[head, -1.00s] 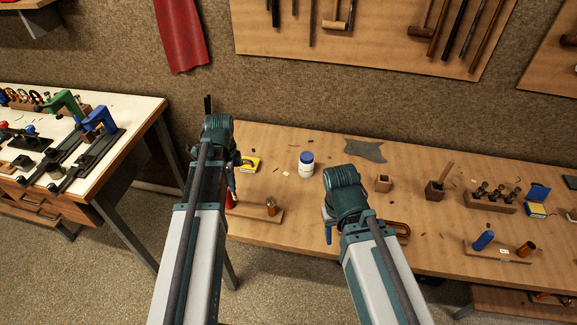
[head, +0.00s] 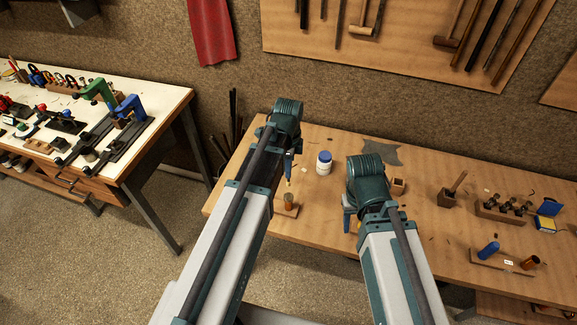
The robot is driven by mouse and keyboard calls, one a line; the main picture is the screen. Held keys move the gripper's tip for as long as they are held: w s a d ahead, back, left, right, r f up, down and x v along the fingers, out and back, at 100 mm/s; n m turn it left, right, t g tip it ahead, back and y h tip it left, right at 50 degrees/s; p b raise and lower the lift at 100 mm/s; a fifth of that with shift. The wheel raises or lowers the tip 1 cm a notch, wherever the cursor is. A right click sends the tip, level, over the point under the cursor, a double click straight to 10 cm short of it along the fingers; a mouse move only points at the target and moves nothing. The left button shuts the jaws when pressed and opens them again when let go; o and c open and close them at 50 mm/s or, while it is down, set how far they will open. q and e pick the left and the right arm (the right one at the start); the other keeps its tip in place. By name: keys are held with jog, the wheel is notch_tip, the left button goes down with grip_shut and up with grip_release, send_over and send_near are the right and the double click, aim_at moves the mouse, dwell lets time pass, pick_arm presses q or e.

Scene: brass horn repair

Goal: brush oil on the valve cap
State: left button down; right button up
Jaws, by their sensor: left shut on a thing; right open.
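My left gripper (head: 289,165) points down over the left end of the wooden bench. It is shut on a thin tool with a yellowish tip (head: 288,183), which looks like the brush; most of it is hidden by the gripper. Just below the tip, a small brass-coloured cylinder (head: 289,200), perhaps the valve cap, stands on a wooden board (head: 284,211). I cannot tell whether the tip touches it. My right gripper (head: 348,222) is open over the bench's front part, its fingers partly hidden by my arm.
A white jar with a blue lid (head: 324,163) stands behind, between the grippers. To the right are a small wooden block (head: 398,187), a rack of valves (head: 503,210), and a board (head: 490,259) with blue and copper cylinders. A grey cloth (head: 381,151) lies at the back.

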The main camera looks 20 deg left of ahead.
aim_at(288, 181)
pick_arm(q)
jog(key=shift+f+b, duration=2.65)
jog(key=shift+f, duration=0.2)
jog(key=shift+f+b, duration=0.5)
jog(key=shift+b, duration=0.05)
jog(key=shift+r+p, duration=0.4)
jog(key=shift+p, duration=0.05)
notch_tip(288, 181, up, 6)
jog(key=p, duration=0.6)
jog(key=shift+r, duration=0.15)
